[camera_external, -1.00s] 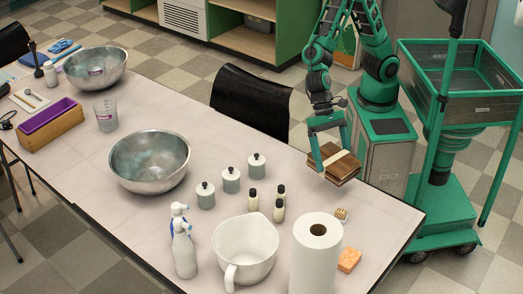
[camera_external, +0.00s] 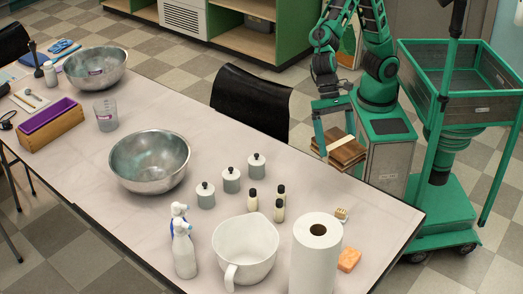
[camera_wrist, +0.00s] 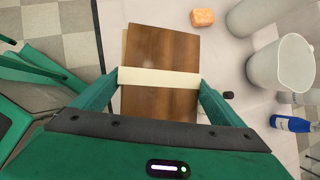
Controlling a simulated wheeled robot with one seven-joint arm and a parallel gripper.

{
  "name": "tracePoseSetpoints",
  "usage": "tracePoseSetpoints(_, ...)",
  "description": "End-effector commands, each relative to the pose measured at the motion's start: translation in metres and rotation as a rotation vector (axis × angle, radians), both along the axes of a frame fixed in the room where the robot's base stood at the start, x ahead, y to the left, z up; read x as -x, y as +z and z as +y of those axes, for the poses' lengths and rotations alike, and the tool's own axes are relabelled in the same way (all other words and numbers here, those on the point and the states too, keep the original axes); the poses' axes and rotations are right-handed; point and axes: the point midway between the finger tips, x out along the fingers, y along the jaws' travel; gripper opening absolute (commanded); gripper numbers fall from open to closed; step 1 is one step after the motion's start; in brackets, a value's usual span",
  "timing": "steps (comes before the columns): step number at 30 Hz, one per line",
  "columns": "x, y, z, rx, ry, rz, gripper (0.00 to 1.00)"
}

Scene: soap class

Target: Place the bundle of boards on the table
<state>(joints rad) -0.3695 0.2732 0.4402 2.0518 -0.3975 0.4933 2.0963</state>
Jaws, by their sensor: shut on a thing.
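The bundle of boards (camera_external: 343,151) is a stack of brown wooden boards with a pale band around it. My gripper (camera_external: 335,142) is shut on the bundle, which hangs tilted at the table's far right edge, seemingly above the surface. In the wrist view the bundle (camera_wrist: 160,95) sits between both fingers of my gripper (camera_wrist: 159,82), which press at the ends of the band. The table (camera_external: 215,135) is long and pale, with its right end near the bundle. I cannot tell the exact gap between bundle and table.
A white pitcher (camera_external: 246,250) stands in front. The right far corner has free room.

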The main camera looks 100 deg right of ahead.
Motion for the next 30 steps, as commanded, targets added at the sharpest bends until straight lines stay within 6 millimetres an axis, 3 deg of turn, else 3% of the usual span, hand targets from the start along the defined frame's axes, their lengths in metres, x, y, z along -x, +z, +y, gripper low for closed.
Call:
tracePoseSetpoints(8,-0.070,0.000,-0.019,0.007,-0.177,-0.005,0.52)
tracePoseSetpoints(14,-0.146,-0.001,-0.052,0.015,-0.381,-0.007,0.52)
tracePoseSetpoints(23,-0.257,-0.001,-0.125,0.017,-0.703,-0.008,0.52)
tracePoseSetpoints(30,-0.332,0.000,-0.200,0.014,-0.957,-0.006,0.52)
